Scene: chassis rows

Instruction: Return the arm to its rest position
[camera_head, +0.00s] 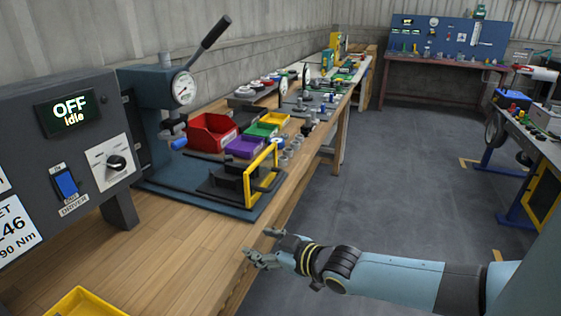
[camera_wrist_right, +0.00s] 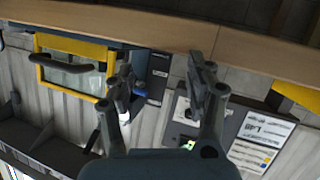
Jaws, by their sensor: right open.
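My right arm comes in from the right in the head view, and its gripper (camera_head: 262,246) is at the front edge of the wooden bench (camera_head: 170,245). The gripper is open with nothing between its fingers. In the right wrist view the two fingers of the right gripper (camera_wrist_right: 165,85) stand apart. My left gripper is not in view.
A grey driver panel (camera_head: 75,150) reads OFF, Idle. A press (camera_head: 155,120) with a yellow-framed guard (camera_head: 262,172) stands behind the gripper. Red (camera_head: 212,132) and purple (camera_head: 245,147) bins sit beyond it. A yellow tray (camera_head: 85,302) lies at lower left.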

